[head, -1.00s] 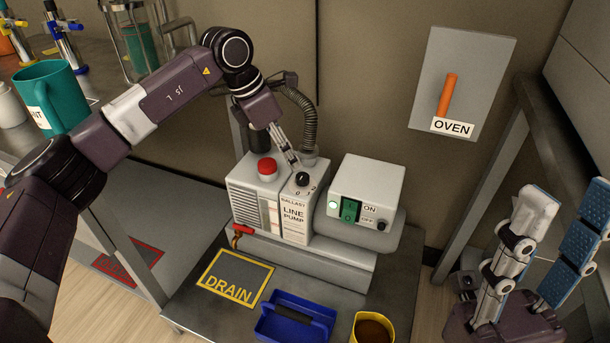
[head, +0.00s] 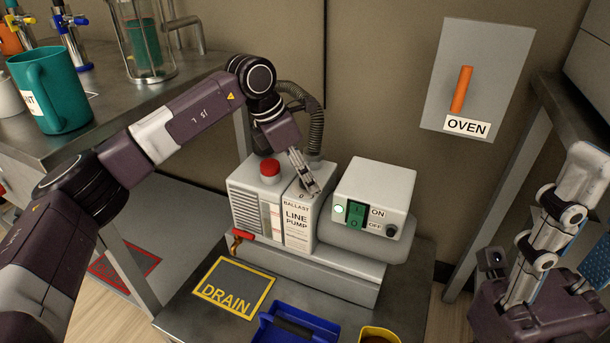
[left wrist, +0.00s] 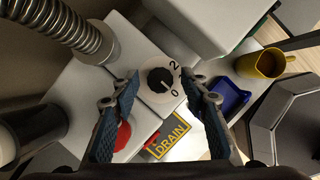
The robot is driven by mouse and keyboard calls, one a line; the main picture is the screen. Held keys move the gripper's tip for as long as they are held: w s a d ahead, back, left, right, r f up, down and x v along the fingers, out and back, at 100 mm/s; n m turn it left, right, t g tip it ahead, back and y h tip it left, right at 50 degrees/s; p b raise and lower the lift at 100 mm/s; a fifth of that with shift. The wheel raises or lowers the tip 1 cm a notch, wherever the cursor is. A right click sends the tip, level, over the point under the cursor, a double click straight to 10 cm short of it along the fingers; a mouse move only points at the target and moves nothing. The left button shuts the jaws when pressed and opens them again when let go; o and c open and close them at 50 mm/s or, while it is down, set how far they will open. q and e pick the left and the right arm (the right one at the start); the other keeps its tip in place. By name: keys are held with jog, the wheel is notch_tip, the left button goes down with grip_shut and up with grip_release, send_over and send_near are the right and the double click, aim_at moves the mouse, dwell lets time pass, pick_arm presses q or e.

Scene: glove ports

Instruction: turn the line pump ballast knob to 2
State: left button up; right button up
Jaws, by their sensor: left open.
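The white line pump (head: 275,205) stands on the metal bench, with BALLAST and LINE PUMP labels. Its ballast knob (left wrist: 160,80) is a black knob on a white round dial marked with 2 and 0; I cannot clearly tell where its pointer stands. My left gripper (head: 312,187) is over the dial and largely hides the knob in the head view. In the left wrist view this gripper (left wrist: 160,82) is open, with one finger each side of the knob; contact cannot be told. My right gripper (head: 582,215) is open at the right edge, away from the pump, and partly cut off.
A red button (head: 269,168) sits on the pump beside the dial. A grey-white box (head: 372,195) with a green ON/OFF switch stands close right. A ribbed hose (left wrist: 75,25) rises near the knob. A blue tray (head: 290,325) and yellow mug (head: 378,335) are in front.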

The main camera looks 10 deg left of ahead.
pick_arm(q)
grip_shut()
